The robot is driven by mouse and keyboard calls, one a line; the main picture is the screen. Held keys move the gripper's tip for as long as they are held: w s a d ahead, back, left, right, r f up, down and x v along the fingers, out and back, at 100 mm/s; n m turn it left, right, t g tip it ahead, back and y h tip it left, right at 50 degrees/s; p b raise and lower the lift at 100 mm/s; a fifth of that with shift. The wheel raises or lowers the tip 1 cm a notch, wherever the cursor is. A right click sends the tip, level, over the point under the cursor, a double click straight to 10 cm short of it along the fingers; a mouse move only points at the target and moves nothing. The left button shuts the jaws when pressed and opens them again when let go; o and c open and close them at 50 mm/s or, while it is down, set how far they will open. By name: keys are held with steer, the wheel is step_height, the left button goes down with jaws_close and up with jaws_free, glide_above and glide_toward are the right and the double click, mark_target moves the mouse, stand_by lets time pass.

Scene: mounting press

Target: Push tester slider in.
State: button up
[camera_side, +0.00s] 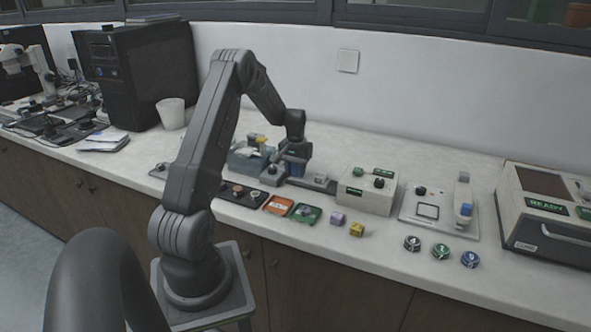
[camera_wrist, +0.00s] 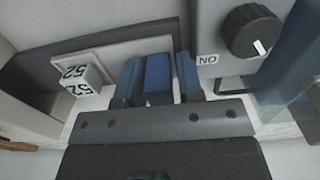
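The tester is a beige box (camera_side: 367,191) with a dark knob and green labels, right of my gripper in the side view. Its grey slider (camera_side: 318,187) sticks out to the left and carries a pale cube (camera_side: 320,180). The cube, marked 52, also shows in the wrist view (camera_wrist: 75,82). My gripper (camera_side: 294,170) points down at the slider's outer left end; it also shows in the wrist view (camera_wrist: 160,80). Its fingers stand apart on either side of a blue block (camera_wrist: 158,78), apparently the slider's handle. A narrow gap shows at the right finger.
A small unit with a knob (camera_wrist: 252,32) stands close beside my gripper. A grey-blue bin (camera_side: 245,162) is behind it. Orange and green trays (camera_side: 306,213), small purple and yellow cubes (camera_side: 357,229) lie in front. A press-like machine (camera_side: 548,215) stands far right.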

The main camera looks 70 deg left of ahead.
mark_target(331, 186)
steer(key=shift+c, duration=0.2)
jaws_close()
steer(key=w+d, duration=0.8)
steer(key=shift+w+d+r, duration=0.1)
steer(key=shift+w+d, duration=0.15)
steer(key=shift+w, duration=0.05)
steer(key=shift+o, duration=0.2)
jaws_free()
step_height(331, 186, up, 14)
stand_by(0.3)
